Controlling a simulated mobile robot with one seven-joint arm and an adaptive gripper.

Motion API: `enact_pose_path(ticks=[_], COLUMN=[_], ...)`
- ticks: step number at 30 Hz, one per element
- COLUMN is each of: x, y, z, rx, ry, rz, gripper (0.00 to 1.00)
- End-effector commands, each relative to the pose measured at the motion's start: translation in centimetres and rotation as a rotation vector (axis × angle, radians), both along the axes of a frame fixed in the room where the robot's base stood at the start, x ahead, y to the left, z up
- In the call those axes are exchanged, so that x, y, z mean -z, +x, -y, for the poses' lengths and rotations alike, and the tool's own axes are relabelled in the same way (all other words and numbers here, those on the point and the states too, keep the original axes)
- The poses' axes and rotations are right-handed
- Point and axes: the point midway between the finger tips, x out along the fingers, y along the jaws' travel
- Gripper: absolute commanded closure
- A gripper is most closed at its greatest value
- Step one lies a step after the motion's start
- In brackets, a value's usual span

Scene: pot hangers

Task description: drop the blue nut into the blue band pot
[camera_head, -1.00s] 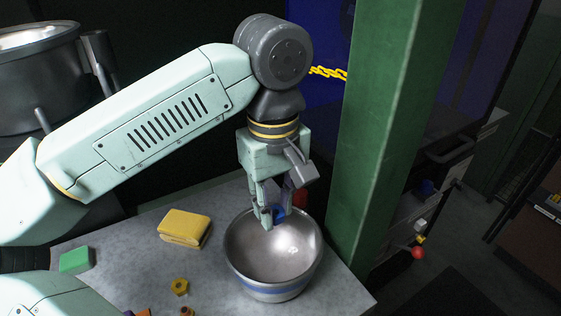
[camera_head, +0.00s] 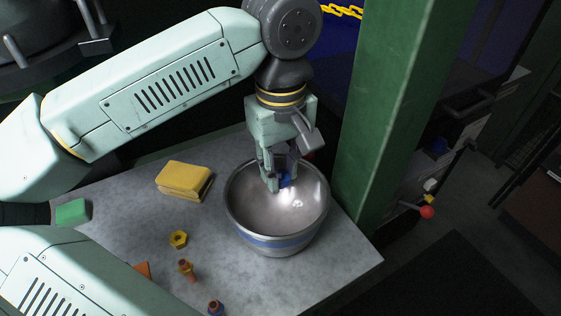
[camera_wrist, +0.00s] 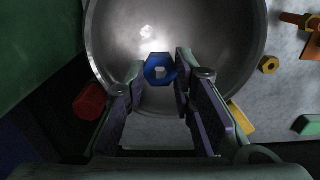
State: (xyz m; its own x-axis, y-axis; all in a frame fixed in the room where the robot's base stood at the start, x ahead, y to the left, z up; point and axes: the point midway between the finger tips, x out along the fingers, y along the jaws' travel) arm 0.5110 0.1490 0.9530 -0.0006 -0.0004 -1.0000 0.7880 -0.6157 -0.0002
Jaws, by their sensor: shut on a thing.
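The blue nut (camera_wrist: 160,69) is held between the fingertips of my gripper (camera_wrist: 158,80), seen from above in the wrist view. In the head view the blue nut (camera_head: 285,181) shows partly behind the fingers of my gripper (camera_head: 277,184). The steel pot with a blue band (camera_head: 282,242) stands on the grey table. In the wrist view the pot (camera_wrist: 245,70) lies under the nut. My gripper is over the pot's back part, with the fingertips about at rim height or a little inside; the exact depth is unclear.
A yellow cloth-like block (camera_head: 184,180), a yellow nut (camera_head: 178,239), a bolt (camera_head: 187,270) and a green block (camera_head: 70,212) lie left of the pot on the table (camera_head: 225,280). A green post (camera_head: 385,130) stands close on the right. A red object (camera_wrist: 90,101) sits beside the pot.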

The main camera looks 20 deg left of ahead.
Motion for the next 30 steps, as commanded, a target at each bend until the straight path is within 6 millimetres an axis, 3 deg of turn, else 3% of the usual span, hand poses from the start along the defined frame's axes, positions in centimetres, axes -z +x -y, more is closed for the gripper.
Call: enact_pose_path(ticks=[5,6,15,25,30], x=[-0.1,-0.1,-0.1,-0.2,-1.8], y=[0.0,0.0,0.0,0.0,0.1], z=[0.0,0.0,0.0,0.0,0.0], rx=[0.000,0.000,-0.001,-0.001,-0.002], ry=[0.000,0.000,0.000,0.000,0.000], rz=[0.000,0.000,0.000,0.000,0.003], gripper=[1.00,0.74,0.54,0.53,0.53])
